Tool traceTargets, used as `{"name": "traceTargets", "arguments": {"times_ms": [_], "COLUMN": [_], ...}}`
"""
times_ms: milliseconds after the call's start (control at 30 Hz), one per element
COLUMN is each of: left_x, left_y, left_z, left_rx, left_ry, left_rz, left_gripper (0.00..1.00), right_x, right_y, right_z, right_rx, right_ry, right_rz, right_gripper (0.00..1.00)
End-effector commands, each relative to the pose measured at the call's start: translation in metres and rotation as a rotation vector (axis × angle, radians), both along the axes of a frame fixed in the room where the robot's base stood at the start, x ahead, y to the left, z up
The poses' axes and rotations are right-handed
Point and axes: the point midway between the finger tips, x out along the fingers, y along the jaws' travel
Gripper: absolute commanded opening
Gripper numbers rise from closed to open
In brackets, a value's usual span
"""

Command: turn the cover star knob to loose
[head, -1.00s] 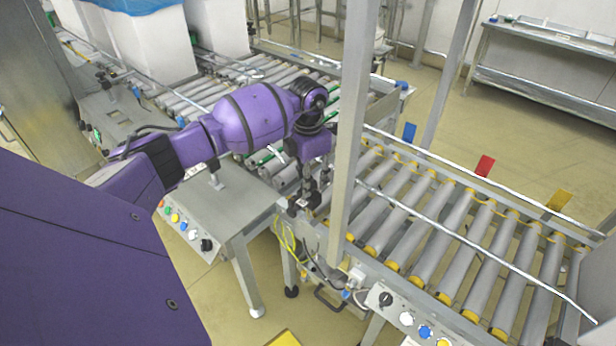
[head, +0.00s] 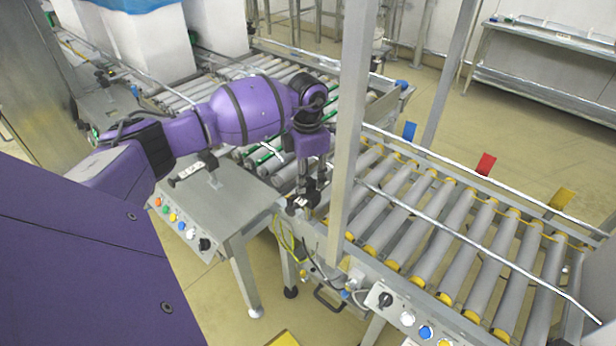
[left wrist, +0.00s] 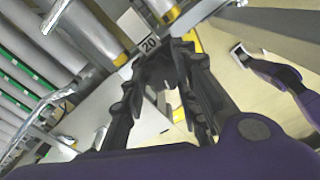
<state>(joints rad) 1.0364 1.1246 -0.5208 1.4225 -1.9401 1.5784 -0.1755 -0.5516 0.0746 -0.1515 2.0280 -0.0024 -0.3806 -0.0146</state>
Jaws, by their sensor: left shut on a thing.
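My left gripper (head: 306,192) points down at the near end of the roller conveyor, beside the grey post. In the left wrist view its dark fingers (left wrist: 165,88) are shut on a dark thing beside a white label marked 20 (left wrist: 149,44). The thing is probably the cover star knob (left wrist: 158,72); its outline merges with the black fingers, so its arms and its turn angle cannot be made out. In the head view the knob is mostly hidden by the gripper.
A grey post (head: 350,130) stands just right of the gripper. A conveyor with yellow-ended rollers (head: 440,220) runs to the right. A grey button console (head: 230,195) stands left of the gripper. Yellow cables (head: 285,238) hang below it.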

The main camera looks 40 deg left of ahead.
Motion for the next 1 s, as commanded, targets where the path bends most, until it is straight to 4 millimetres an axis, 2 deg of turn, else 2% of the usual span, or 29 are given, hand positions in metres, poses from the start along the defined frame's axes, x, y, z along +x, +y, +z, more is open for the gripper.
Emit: {"name": "traceTargets", "arguments": {"times_ms": [67,100,200,500,633,767,1000], "left_x": [0.002,0.002,0.002,0.001,0.002,0.002,0.002], "left_y": [0.003,0.003,0.003,0.002,0.002,0.002,0.002], "left_z": [0.002,0.002,0.002,0.002,0.01,0.031,0.083], "left_rx": [0.006,0.006,0.006,0.002,0.003,0.004,0.005], "left_ry": [-0.007,-0.007,-0.007,-0.004,-0.005,-0.007,-0.008], "left_rz": [0.005,0.005,0.005,0.004,0.003,0.003,0.003], "left_gripper": [0.02,0.3,0.43,0.44,0.44,0.44,0.44], "right_x": [0.002,0.003,0.004,0.004,0.003,0.003,0.002], "right_y": [0.0,0.0,0.0,-0.001,-0.001,0.0,0.0], "right_z": [0.002,0.002,0.002,0.0,0.0,0.0,0.0], "right_rx": [0.0,0.0,0.0,-0.001,-0.001,0.0,0.001], "right_ry": [-0.005,-0.007,-0.008,-0.006,-0.006,-0.005,-0.005], "right_rz": [0.0,0.0,0.0,0.0,0.0,-0.001,-0.001], "right_gripper": [0.4,0.4,0.4,0.4,0.4,0.4,0.4]}}
